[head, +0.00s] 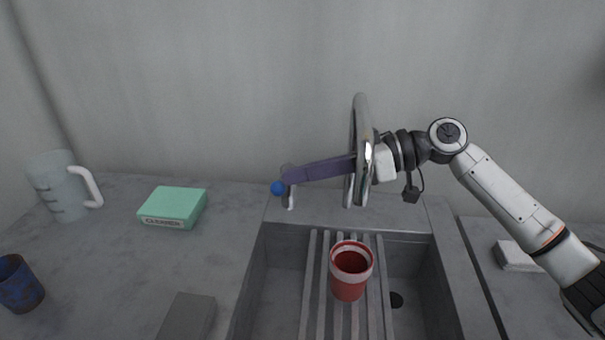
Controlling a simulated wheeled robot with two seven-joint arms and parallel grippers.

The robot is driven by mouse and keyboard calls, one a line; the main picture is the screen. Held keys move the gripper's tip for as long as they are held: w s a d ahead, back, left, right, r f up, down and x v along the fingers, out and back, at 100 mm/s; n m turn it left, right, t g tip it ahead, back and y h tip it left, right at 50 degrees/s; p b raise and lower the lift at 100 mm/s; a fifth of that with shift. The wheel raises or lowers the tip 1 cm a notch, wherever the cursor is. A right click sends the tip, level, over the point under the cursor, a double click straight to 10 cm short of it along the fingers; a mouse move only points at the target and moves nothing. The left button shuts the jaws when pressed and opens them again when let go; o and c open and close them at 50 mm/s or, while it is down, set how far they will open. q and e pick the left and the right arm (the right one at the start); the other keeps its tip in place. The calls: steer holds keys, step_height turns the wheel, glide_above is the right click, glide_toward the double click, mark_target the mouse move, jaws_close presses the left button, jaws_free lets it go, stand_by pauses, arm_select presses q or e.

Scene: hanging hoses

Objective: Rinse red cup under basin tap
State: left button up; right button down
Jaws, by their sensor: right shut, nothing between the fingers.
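A red cup (350,271) with a pale band below its rim stands upright on the slatted rack in the basin (280,275). The chrome tap (359,130) arches up behind the cup. No water stream shows from it. A small lever with a blue knob (278,188) is on the ledge left of the tap. My right gripper (289,176) is shut and empty. Its long purple fingers reach left past the tap, with their tips beside the blue knob; I cannot tell whether they touch it. My left gripper is not in view.
A green cleaner box (173,207), a clear jug (62,187), a dark blue cup (19,284) and a grey block (188,317) sit on the left counter. A pale block (515,256) lies right of the basin.

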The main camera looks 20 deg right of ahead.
arm_select(q)
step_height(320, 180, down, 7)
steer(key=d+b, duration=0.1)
steer(key=b, duration=0.8)
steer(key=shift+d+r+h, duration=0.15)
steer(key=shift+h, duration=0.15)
arm_select(e)
steer(key=f+n, duration=0.1)
steer(key=f, duration=0.1)
steer(key=f+n+t, duration=0.1)
steer(key=f+n, duration=0.1)
steer(key=s+f+n+t+h, duration=0.1)
steer(key=shift+s+a+f, duration=0.1)
steer(key=shift+a+f, duration=0.15)
steer(key=shift+f, duration=0.15)
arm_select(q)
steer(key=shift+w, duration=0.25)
arm_select(e)
steer(key=shift+f, duration=0.2)
